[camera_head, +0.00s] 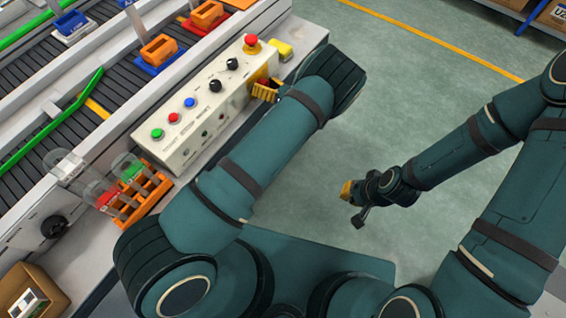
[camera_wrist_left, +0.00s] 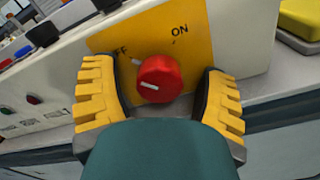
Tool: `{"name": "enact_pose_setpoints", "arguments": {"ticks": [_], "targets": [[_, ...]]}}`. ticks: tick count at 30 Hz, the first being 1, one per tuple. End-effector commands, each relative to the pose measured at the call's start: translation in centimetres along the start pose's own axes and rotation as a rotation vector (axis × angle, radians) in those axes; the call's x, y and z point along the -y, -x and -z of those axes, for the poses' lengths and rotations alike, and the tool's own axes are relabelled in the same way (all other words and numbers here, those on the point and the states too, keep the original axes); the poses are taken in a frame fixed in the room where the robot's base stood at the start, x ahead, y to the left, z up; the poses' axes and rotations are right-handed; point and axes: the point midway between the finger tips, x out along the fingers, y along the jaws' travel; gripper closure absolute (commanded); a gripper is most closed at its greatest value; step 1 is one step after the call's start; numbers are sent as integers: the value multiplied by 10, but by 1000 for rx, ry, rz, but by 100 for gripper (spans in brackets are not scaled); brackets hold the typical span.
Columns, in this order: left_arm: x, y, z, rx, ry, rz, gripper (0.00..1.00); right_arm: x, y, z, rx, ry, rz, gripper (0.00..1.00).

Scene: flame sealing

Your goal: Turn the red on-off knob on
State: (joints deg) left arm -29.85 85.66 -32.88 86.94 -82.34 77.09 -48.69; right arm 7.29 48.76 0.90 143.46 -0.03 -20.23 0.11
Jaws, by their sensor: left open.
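The red on-off knob (camera_wrist_left: 160,79) sits on a yellow plate (camera_wrist_left: 112,38) marked "OFF" and "ON" in the left wrist view. Its white mark lies toward the left, and a white line by "OFF" is at its upper left. My left gripper (camera_wrist_left: 160,100) is open, with one yellow finger on each side of the knob, apart from it. In the head view my left gripper (camera_head: 266,90) is at the right end of the control box (camera_head: 190,112), and the knob is hidden there. My right gripper (camera_head: 352,203) hangs over the floor, away from the box; its jaw opening is unclear.
The box carries a red mushroom button (camera_head: 251,41), black knobs (camera_head: 232,64) and coloured buttons (camera_head: 174,118). An orange rack (camera_head: 140,196) with clear tubes stands at the lower left. Conveyors run behind. The floor (camera_head: 420,110) is clear.

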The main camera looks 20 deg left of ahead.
Motion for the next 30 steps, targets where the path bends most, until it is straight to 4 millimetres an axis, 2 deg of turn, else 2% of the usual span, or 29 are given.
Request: {"name": "enact_pose_setpoints", "arguments": {"ticks": [15,30], "targets": [[0,1,0,-1,534,-1,27,-1,-2,0,0,0,0,100],[0,95,0,1,522,2,27,2,4,0,0,0,0,100]]}}
